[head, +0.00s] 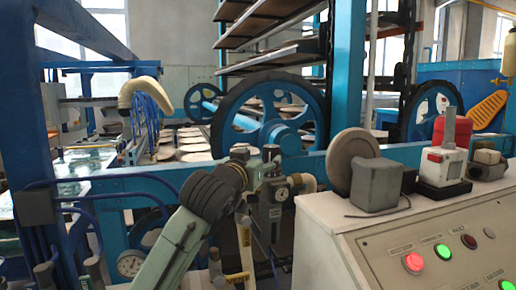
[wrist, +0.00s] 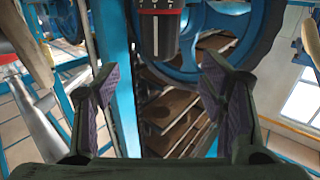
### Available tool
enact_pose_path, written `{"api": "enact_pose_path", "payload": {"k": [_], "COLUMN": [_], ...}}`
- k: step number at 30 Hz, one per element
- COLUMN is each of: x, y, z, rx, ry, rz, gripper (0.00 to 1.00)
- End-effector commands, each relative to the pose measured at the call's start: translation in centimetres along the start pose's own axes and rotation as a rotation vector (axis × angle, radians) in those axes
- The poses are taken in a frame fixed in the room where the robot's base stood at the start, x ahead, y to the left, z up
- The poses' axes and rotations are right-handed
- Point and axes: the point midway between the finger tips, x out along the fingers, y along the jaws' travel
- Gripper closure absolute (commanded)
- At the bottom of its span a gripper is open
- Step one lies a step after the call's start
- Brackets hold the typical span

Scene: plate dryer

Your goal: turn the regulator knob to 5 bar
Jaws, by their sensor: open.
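My gripper (wrist: 160,95) is open, with its two padded fingers wide apart and nothing between them in the wrist view. A dark ridged cylinder with a red marked band, which looks like the regulator knob (wrist: 158,35), is at the top centre of that view, beyond the fingertips. In the head view the grey regulator (head: 267,213) stands upright, with a small round gauge (head: 281,194) on its front and a knob (head: 270,154) on top. My wrist is close to its left. The gauge reading is too small to read.
A control panel (head: 440,245) with lit red and green buttons stands at the right, with a grey box (head: 377,185) and a red-and-white device (head: 445,160) on top. A blue beam (head: 170,178) and large blue wheel (head: 275,110) are behind.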

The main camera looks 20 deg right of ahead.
Motion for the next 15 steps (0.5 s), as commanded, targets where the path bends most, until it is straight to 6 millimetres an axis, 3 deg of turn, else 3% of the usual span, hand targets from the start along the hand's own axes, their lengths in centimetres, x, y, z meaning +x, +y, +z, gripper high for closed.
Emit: {"api": "enact_pose_path", "payload": {"k": [15], "x": [8.6], "y": [-0.1], "z": [-0.5], "rx": [0.001], "ry": [0.005], "rz": [-0.002], "gripper": [0.35]}}
